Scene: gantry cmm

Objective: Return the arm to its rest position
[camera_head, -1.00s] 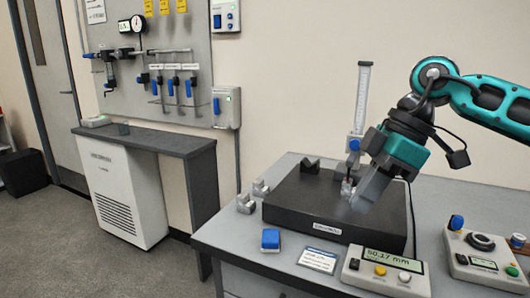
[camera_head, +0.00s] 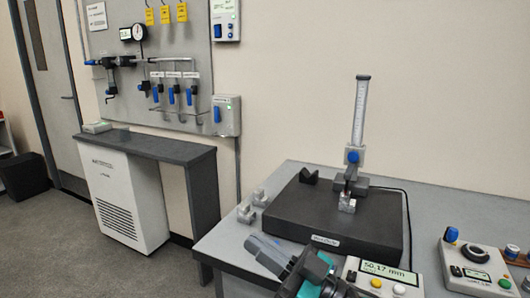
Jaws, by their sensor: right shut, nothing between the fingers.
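My right arm comes in at the bottom middle of the head view. Its gripper (camera_head: 258,246) is shut and empty, low over the near-left part of the table, in front of the black surface plate (camera_head: 380,235). My left gripper is not in view. On the plate stands a height gauge (camera_head: 359,120) with a blue slider. A small metal block (camera_head: 347,204) sits at its foot, apart from my gripper.
A dark V-block (camera_head: 308,177) lies on the plate's back left. Small grey blocks (camera_head: 246,213) stand left of the plate. A readout box (camera_head: 385,276) and a control box (camera_head: 475,267) stand at the front right. A wall panel (camera_head: 215,75) and dark shelf (camera_head: 160,147) are at left.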

